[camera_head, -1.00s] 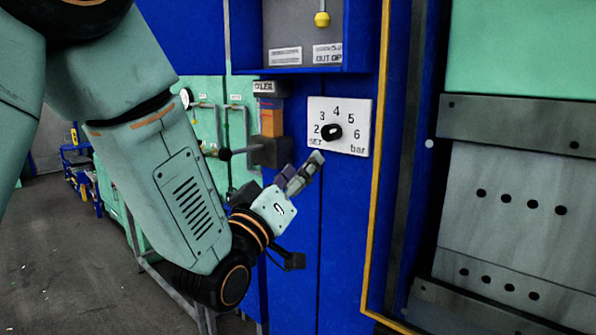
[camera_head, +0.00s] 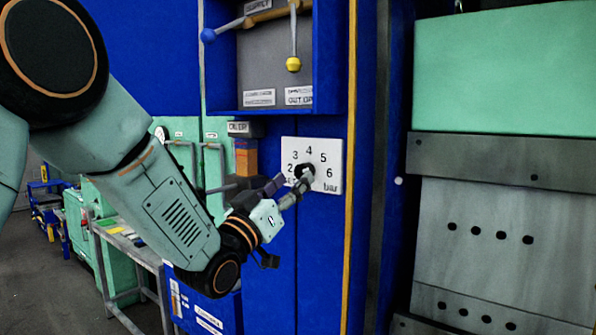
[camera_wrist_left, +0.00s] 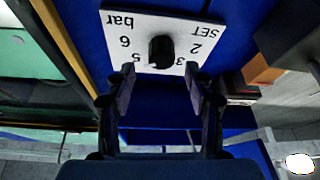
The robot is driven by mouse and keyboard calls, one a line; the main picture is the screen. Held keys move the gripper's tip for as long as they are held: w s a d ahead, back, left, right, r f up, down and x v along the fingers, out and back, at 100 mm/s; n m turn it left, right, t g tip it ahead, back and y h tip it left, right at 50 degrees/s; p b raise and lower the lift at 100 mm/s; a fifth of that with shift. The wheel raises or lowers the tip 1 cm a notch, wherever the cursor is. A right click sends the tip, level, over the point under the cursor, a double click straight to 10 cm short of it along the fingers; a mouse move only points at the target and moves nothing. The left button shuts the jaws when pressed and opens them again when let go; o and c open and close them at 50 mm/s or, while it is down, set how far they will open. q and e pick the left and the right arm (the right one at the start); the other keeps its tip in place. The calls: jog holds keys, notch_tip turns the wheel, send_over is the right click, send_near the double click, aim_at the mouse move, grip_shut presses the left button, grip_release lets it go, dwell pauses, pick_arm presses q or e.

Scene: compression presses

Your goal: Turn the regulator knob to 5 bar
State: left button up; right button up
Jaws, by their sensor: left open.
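The black regulator knob (camera_head: 304,171) sits on a white dial plate (camera_head: 326,150) marked 2 to 6 and bar, on the blue press front. My left gripper (camera_head: 296,190) is right at the lower part of the dial in the head view and partly covers the knob. In the left wrist view the dial plate (camera_wrist_left: 118,22) appears upside down, with the knob (camera_wrist_left: 161,51) between and beyond the open fingers (camera_wrist_left: 158,92). The fingers do not touch the knob there. The knob's pointer setting is too unclear to read. My right gripper is not in view.
An orange oiler unit (camera_head: 246,160) stands left of the dial. Levers with a blue ball (camera_head: 208,35) and a yellow ball (camera_head: 293,65) are in the recess above. A yellow strip (camera_head: 350,120) runs down the right side, with a perforated grey plate (camera_head: 495,250) beyond it.

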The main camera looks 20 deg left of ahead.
aim_at(300, 173)
pick_arm(q)
jog(key=shift+p+x, duration=0.3)
jog(key=shift+x, duration=0.95)
jog(key=shift+w+d+r, duration=0.1)
jog(key=shift+w+d, duration=0.05)
jog(key=shift+w, duration=0.2)
jog(key=shift+w+a, duration=0.2)
jog(key=shift+w, duration=0.1)
jog(key=shift+s+d, duration=0.2)
jog(key=shift+c, duration=1.1)
jog(key=shift+w+a, duration=0.1)
jog(key=shift+a, duration=0.05)
jog(key=c, duration=0.6)
grip_shut()
jog(key=shift+n, duration=0.3)
